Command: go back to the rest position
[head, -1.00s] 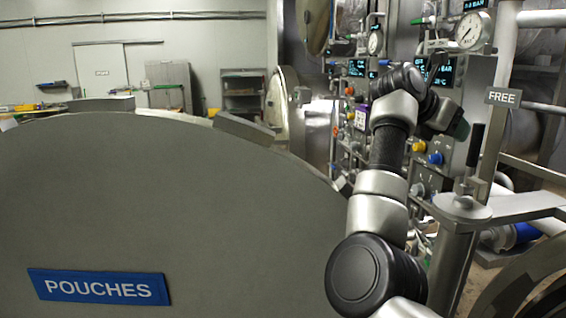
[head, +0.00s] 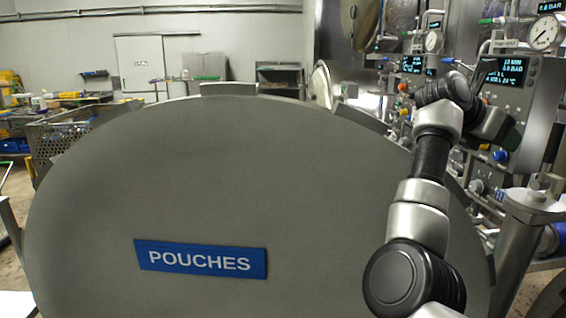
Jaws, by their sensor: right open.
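My right arm rises from the bottom right of the head view, bent at the elbow and wrist. My right gripper (head: 480,78) is small and dark at its end, in front of the control panel; the jaws stand open, and I see nothing held in them. My left gripper is out of view. A large round grey retort door (head: 270,160) with a blue POUCHES label (head: 200,259) fills the middle and left. My right forearm passes in front of the door's right side.
The control panel (head: 520,105) with lit displays, knobs and a pressure gauge (head: 543,32) stands behind my right gripper. A metal post (head: 522,235) stands right of my arm. A perforated metal basket (head: 70,140) and cluttered tables are at the left. A white door (head: 140,62) is in the back wall.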

